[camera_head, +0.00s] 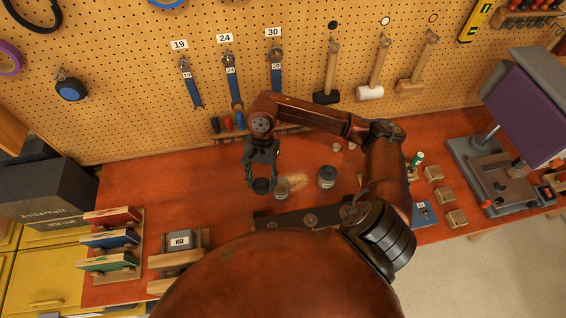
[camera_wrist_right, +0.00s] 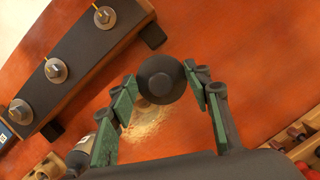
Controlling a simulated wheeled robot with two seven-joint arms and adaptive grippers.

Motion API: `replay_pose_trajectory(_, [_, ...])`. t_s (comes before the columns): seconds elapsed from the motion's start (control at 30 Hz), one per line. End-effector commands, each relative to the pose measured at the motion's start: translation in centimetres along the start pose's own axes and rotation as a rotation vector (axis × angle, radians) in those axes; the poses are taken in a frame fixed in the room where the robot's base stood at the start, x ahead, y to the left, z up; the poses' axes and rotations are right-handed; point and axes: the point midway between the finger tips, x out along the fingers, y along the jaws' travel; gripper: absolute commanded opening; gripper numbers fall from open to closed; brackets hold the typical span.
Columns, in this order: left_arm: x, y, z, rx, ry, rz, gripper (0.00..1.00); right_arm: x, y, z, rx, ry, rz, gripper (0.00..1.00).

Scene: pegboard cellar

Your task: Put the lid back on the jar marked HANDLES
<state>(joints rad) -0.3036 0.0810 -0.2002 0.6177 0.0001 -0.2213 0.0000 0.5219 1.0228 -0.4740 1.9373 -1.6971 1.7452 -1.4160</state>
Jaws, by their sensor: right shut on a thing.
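My right gripper (camera_head: 262,170) hangs over the workbench and is shut on a dark round lid (camera_wrist_right: 161,79), held between its green-padded fingertips. The lid also shows below the fingers in the head view (camera_head: 261,186). A small glass jar (camera_head: 282,189) stands just right of the held lid and looks open. Another jar with a dark top (camera_head: 327,177) stands further right. No jar label can be read at this size, so I cannot tell which is marked HANDLES. Part of a jar (camera_wrist_right: 82,150) shows at the lower left of the wrist view. My left gripper is not seen.
Wooden blocks (camera_head: 445,195) and a drill press (camera_head: 490,165) are at the right. The bench left of my gripper is clear.

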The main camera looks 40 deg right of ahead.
Motion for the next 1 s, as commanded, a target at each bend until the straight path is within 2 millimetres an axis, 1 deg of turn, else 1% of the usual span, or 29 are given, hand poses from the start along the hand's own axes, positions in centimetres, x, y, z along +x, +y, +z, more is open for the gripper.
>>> replay_pose_trajectory(0.03, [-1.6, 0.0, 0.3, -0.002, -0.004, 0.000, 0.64, -1.0, 0.9, -0.2, 0.117, -0.005, -0.028, 0.25])
replay_pose_trajectory(0.13, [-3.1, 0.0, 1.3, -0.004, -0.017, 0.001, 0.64, -2.0, 2.4, -1.1, 0.339, -0.002, -0.088, 0.25])
replay_pose_trajectory(0.2, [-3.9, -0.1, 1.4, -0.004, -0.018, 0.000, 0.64, -2.6, 3.4, -1.7, 0.471, -0.001, -0.125, 0.25])
replay_pose_trajectory(0.27, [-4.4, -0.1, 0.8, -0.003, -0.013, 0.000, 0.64, -3.1, 4.2, -2.2, 0.567, 0.002, -0.152, 0.25])
replay_pose_trajectory(0.4, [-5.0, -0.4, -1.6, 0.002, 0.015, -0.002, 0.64, -3.8, 5.6, -3.0, 0.720, 0.004, -0.196, 0.25])
replay_pose_trajectory(0.47, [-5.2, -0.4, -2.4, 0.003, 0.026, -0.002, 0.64, -4.0, 6.0, -3.1, 0.756, 0.005, -0.207, 0.25])
replay_pose_trajectory(0.53, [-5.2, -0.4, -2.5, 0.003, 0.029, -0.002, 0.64, -4.0, 6.1, -3.3, 0.779, 0.005, -0.214, 0.25])
replay_pose_trajectory(0.77, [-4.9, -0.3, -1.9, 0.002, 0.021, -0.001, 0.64, -3.3, 6.2, -3.5, 0.787, 0.004, -0.216, 0.25])
replay_pose_trajectory(1.0, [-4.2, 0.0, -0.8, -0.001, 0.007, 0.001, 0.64, -1.4, 6.2, -4.0, 0.786, 0.002, -0.215, 0.25])
